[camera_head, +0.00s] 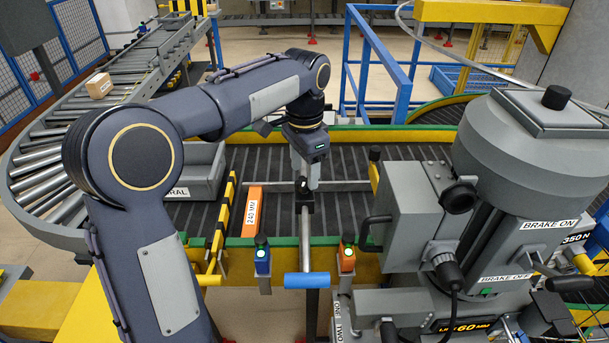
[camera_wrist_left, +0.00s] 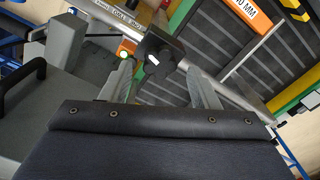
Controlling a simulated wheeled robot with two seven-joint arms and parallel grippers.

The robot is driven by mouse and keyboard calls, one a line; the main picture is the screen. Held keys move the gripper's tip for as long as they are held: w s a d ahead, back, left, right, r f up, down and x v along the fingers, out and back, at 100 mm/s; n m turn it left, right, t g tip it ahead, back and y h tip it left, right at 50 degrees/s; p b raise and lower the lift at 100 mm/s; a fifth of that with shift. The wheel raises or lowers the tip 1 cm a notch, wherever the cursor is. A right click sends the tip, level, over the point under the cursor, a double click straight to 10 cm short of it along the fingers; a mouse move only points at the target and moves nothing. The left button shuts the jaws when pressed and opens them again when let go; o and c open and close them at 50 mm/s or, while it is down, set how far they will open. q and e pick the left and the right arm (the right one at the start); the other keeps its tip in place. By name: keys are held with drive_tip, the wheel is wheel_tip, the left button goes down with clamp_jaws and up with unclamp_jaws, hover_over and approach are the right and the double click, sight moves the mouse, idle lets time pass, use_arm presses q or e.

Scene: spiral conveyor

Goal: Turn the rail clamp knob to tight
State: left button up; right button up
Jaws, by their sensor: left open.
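The black rail clamp knob (camera_head: 304,194) sits on the grey rail (camera_head: 305,228) in the head view, just below my left gripper (camera_head: 305,183). In the left wrist view the black knob (camera_wrist_left: 160,50) with a small white mark shows between and slightly beyond the fingertips of my left gripper (camera_wrist_left: 162,70). The fingers are open, one on each side. I cannot tell whether either finger touches the knob. The rail (camera_wrist_left: 185,62) runs diagonally behind it, with small lettering that is hard to read. My right gripper is not in view.
An orange block marked 240 MM (camera_head: 252,211) lies left of the rail. A blue handle (camera_head: 307,281) crosses the rail's near end, between two posts with green lights. A large grey machine (camera_head: 520,150) stands close on the right. A roller conveyor (camera_head: 45,165) curves at left.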

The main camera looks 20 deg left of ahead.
sight(304, 181)
use_arm(q)
wheel_tip(304, 181, up, 6)
drive_tip(key=shift+f, duration=0.25)
drive_tip(key=shift+s, duration=0.15)
drive_tip(key=s+f+n+t+h, duration=0.1)
drive_tip(key=s+f+n+t, duration=0.1)
drive_tip(key=s, duration=0.6)
drive_tip(key=s+f+n+t+h, duration=0.1)
drive_tip(key=s+f+n+h, duration=0.1)
drive_tip(key=s, duration=0.6)
drive_tip(key=s+d+f+n+t+b, duration=0.2)
drive_tip(key=s+d+f+n+b, duration=0.1)
drive_tip(key=s+f, duration=0.6)
wheel_tip(304, 181, down, 3)
drive_tip(key=shift+f+n+t+h+b, duration=0.25)
drive_tip(key=shift+n+h+b, duration=0.2)
drive_tip(key=shift+n, duration=0.55)
